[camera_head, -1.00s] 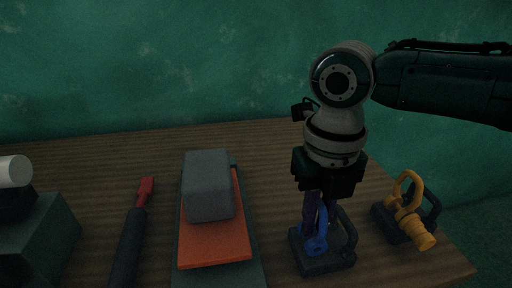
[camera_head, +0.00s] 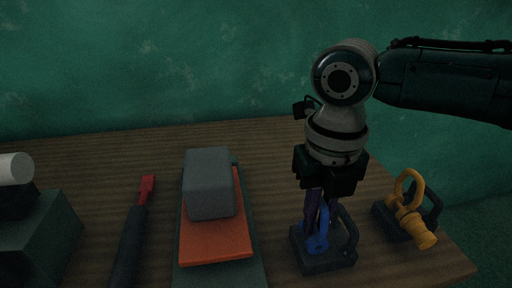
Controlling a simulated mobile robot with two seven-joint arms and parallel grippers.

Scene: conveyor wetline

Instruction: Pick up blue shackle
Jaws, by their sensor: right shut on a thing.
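The blue shackle (camera_head: 318,242) stands upright on a dark base with a black loop (camera_head: 328,262) at the front right of the table. My right gripper (camera_head: 320,212) comes down from above, its fingers shut around the upper part of the blue shackle. The fingers hide part of the shackle. The shackle is at the base; whether it touches it cannot be told. My left gripper is not in view.
A yellow shackle (camera_head: 410,208) sits on another dark base to the right. A grey block (camera_head: 208,183) lies on an orange plate (camera_head: 214,246) left of my gripper. A red-tipped dark tool (camera_head: 132,236) lies further left, beside a dark green box (camera_head: 40,240) with a white cylinder.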

